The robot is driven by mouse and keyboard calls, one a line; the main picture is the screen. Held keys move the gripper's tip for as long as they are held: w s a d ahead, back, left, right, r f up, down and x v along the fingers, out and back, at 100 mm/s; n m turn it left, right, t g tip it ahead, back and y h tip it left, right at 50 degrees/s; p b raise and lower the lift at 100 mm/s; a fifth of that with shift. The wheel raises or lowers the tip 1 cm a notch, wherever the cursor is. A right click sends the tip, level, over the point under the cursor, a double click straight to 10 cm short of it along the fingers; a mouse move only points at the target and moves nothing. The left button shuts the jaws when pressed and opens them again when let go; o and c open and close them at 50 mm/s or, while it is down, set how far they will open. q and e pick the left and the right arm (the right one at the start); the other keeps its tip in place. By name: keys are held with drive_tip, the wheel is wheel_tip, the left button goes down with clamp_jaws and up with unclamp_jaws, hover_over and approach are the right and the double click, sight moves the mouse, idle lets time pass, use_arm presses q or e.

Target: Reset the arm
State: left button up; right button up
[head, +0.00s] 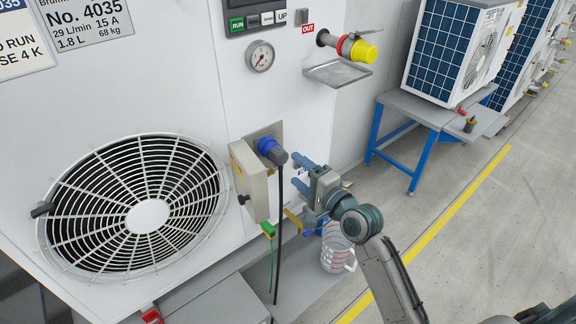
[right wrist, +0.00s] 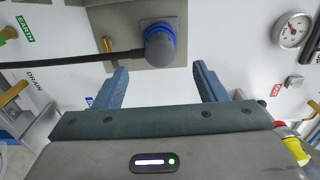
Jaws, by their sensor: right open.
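My right gripper (head: 299,186) is open and empty, in front of the white machine's side, with my arm coming up from the lower right. In the right wrist view its two blue fingers (right wrist: 160,78) stand well apart. Ahead of them is the blue round plug (head: 271,150) with a grey cap, seated in a plate on the machine; it also shows in the right wrist view (right wrist: 160,42). A black cable (head: 279,240) hangs down from the plug. The fingers appear clear of the plug. My left gripper is not in view.
A beige box (head: 250,181) juts out left of the plug. A clear jug (head: 338,254) stands below my right gripper. A red and yellow valve outlet (head: 357,48) sits above a small drip tray (head: 337,74). A blue-legged stand (head: 413,150) is at the right; grey floor lies open.

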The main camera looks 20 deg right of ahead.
drive_tip(key=shift+s+d, duration=0.2)
drive_tip(key=shift+s, duration=0.5)
